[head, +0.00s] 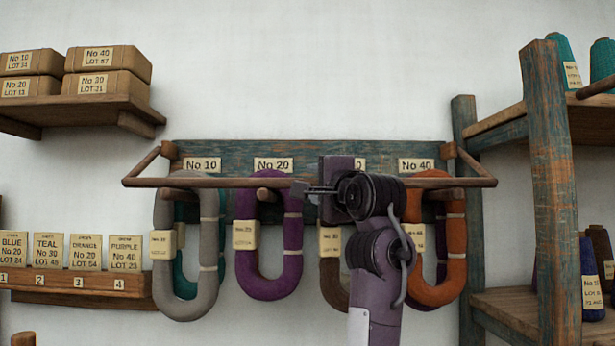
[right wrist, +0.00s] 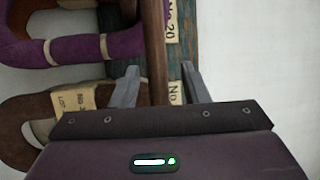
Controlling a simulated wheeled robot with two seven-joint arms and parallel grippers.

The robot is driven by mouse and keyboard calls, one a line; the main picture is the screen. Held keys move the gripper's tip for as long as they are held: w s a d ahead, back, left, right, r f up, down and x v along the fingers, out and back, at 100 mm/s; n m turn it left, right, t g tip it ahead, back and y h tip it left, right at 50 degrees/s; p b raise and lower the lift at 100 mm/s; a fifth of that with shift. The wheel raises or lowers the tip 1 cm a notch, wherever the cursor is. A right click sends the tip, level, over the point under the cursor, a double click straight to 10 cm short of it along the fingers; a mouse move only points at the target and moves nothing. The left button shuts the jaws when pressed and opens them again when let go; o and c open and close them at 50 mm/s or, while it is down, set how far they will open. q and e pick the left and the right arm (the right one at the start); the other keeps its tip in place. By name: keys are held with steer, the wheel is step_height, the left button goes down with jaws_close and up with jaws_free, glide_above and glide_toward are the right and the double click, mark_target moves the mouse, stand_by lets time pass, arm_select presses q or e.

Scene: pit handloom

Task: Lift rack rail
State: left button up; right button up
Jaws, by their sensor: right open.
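The rack rail (head: 225,183) is a thin brown wooden bar across the front of the wall rack, held at both ends by side arms. Yarn hanks in grey (head: 204,255), purple (head: 268,265), brown (head: 333,285) and orange (head: 440,285) hang behind it on pegs. My right gripper (head: 305,190) is at the rail, right of the purple hank. In the right wrist view, the rail (right wrist: 155,50) runs between the two open fingers (right wrist: 160,85), with gaps on both sides. My left gripper is not in view.
The blue-green rack board (head: 225,152) with number labels is on the wall behind. A shelf with boxes (head: 108,85) is at upper left, a card ledge (head: 80,283) at lower left. A shelf post (head: 552,190) stands close on the right.

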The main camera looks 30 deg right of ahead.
steer(key=x, duration=0.2)
steer(key=shift+w+p, duration=0.35)
steer(key=shift+w+d, duration=0.1)
steer(key=shift+w, duration=0.35)
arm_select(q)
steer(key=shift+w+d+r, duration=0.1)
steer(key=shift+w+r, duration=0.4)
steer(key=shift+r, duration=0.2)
arm_select(e)
jaws_close()
